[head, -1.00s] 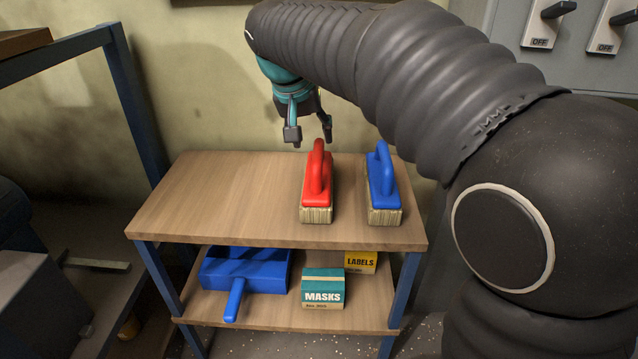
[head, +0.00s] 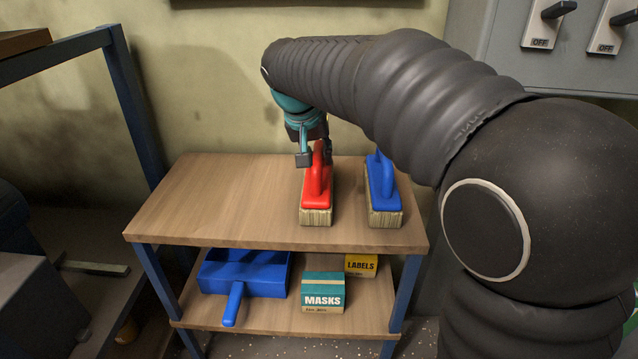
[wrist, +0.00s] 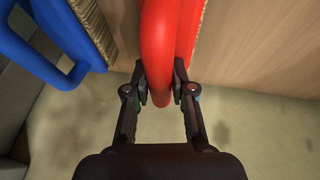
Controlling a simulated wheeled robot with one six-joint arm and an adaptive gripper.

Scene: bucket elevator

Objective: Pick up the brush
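The red brush (head: 317,185) stands on the shelf top, bristles down, with its arched handle upward. My gripper (head: 315,158) is at the far end of this handle. In the wrist view, the fingers of my gripper (wrist: 161,77) lie on both sides of the red handle (wrist: 160,50), close against it, with no clear gap. The brush still rests on the top. A blue brush (head: 383,190) of the same shape stands to its right, apart from it. It also shows at the upper left of the wrist view (wrist: 50,45).
The wooden two-level shelf (head: 210,205) has free room on the left of its top. Its lower level holds a blue dustpan (head: 245,272), a MASKS box (head: 323,292) and a LABELS box (head: 361,265). A wall stands close behind; a grey switch panel (head: 570,60) is at upper right.

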